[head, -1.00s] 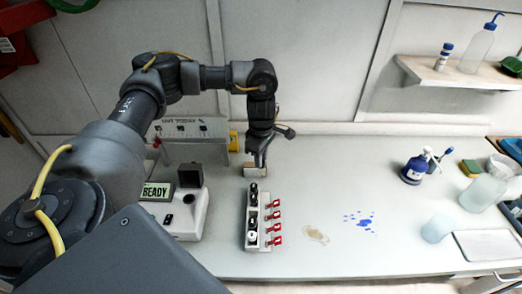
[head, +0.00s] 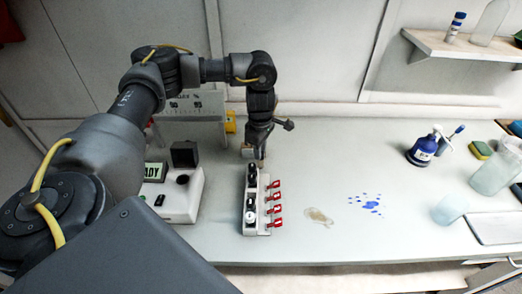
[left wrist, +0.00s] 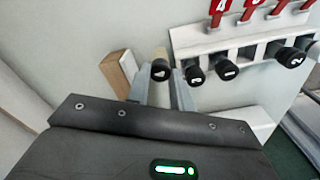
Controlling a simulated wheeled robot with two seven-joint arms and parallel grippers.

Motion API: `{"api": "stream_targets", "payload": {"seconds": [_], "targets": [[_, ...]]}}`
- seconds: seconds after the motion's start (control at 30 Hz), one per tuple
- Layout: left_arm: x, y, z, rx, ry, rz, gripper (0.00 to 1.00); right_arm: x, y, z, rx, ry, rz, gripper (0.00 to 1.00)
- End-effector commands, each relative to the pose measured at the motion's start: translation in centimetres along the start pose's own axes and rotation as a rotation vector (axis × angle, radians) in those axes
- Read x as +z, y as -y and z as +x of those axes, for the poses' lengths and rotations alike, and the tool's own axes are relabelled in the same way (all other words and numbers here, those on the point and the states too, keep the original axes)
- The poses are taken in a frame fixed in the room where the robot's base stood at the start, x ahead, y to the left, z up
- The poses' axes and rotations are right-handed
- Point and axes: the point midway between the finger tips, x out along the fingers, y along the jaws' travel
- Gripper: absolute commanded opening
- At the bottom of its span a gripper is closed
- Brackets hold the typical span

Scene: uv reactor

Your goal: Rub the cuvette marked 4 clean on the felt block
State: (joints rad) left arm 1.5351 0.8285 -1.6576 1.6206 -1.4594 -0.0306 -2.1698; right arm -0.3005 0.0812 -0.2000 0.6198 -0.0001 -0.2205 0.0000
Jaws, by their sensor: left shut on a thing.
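My left gripper (left wrist: 165,92) is shut on the cuvette marked 4 (left wrist: 160,70), whose black cap faces the left wrist camera. In the head view the left gripper (head: 256,156) is low, just behind the far end of the cuvette rack. The felt block (left wrist: 119,72), brown with a pale face, stands just left of the held cuvette. It is mostly hidden behind the gripper in the head view. I cannot tell whether the cuvette touches the felt. My right gripper is not in view.
The white rack (head: 243,222) with red numbered tags and other black-capped cuvettes stands close by. A white reader (head: 186,203) is left of it. A brown stain (head: 318,215) and blue drops (head: 367,204) mark the bench. A blue bottle (head: 424,151) stands farther right.

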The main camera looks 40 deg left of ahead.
Motion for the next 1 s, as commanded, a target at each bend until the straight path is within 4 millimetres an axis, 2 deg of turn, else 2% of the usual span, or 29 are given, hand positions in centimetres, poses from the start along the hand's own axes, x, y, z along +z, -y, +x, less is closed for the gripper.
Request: {"api": "stream_targets", "payload": {"seconds": [0.03,0.4,1.0], "targets": [[-0.1,-0.3,0.5,0.001,0.000,-0.002,0.00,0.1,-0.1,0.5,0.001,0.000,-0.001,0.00],[-1.2,-2.5,0.6,0.001,0.000,-0.001,0.00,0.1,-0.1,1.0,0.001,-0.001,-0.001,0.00],[-1.3,-2.7,0.7,0.000,0.001,0.001,0.00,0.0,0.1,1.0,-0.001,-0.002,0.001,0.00]]}}
